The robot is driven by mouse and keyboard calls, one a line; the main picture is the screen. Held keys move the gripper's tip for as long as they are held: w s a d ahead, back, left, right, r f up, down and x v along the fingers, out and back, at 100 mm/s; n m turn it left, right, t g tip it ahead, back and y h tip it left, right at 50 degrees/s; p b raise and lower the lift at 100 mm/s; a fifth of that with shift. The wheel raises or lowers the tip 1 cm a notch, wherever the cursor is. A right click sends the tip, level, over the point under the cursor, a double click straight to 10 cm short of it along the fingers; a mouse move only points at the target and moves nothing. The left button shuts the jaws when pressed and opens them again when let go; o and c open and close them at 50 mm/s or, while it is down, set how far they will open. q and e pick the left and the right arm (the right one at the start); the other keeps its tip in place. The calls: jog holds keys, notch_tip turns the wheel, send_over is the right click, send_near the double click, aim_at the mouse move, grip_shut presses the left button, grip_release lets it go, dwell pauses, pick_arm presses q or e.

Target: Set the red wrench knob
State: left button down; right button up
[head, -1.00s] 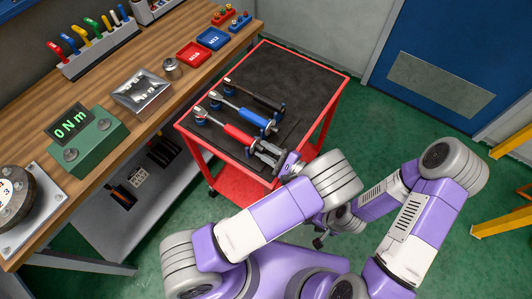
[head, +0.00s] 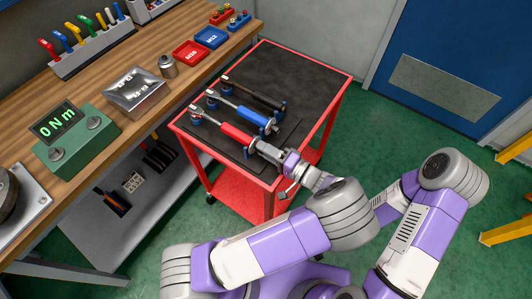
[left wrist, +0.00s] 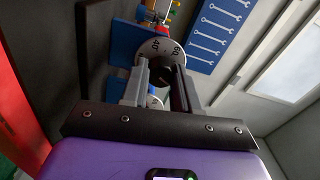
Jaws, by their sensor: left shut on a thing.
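The red wrench (head: 237,133) lies on the dark top of the red cart, nearest of three wrenches. Its knob end points toward my left gripper (head: 262,149), which is at that end. In the left wrist view, a round grey numbered dial (left wrist: 160,48) with a dark centre sits just beyond the fingertips. My left gripper's two fingers (left wrist: 163,75) are shut on the dark knob there, one finger on each side. The dial's setting cannot be read clearly. My right arm shows at the right of the head view, but its gripper is hidden.
A blue wrench (head: 246,114) and a black wrench (head: 252,95) lie beside the red one, farther back. The cart's far top (head: 300,75) is clear. The wooden bench (head: 105,85) on the left carries a green "0 Nm" display (head: 75,140), a silver block (head: 135,92) and red and blue trays.

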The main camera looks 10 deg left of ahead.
pick_arm(q)
jog(key=shift+n+b, duration=1.25)
jog(key=shift+n, duration=0.95)
pick_arm(e)
jog(key=shift+f, duration=1.5)
pick_arm(q)
jog(key=c, duration=0.8)
grip_release()
